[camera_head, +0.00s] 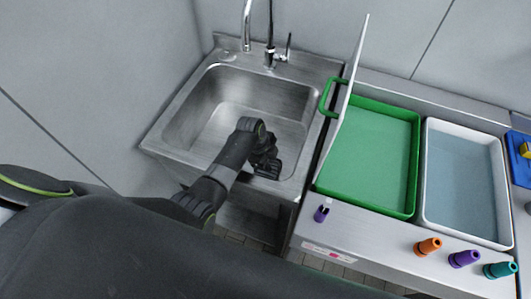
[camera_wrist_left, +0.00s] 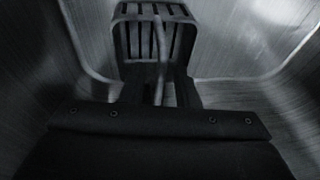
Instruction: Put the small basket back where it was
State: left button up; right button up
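My left gripper (camera_head: 266,163) reaches down into the steel sink (camera_head: 205,100), close to its right front corner. In the left wrist view a dark, rounded frame with a slatted floor (camera_wrist_left: 155,32) sits just beyond the gripper (camera_wrist_left: 158,92). It looks like the small basket, but it is dark and I cannot be sure. A thin bar runs between the dark finger parts. Whether the fingers grip it is unclear. In the head view the arm and gripper hide most of that spot. My right gripper is not in view.
A green tray (camera_head: 413,165) stands right of the sink, with a thin upright white panel (camera_head: 346,105) along its left edge. A white tray (camera_head: 427,170) is beside it. Coloured cone pieces, including an orange one (camera_head: 428,246), line the counter's front. The tap (camera_head: 268,50) rises behind the sink.

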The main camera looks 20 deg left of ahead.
pick_arm(q)
jog(key=v, duration=1.1)
jog(key=shift+a+r, duration=0.15)
jog(key=shift+r, duration=0.2)
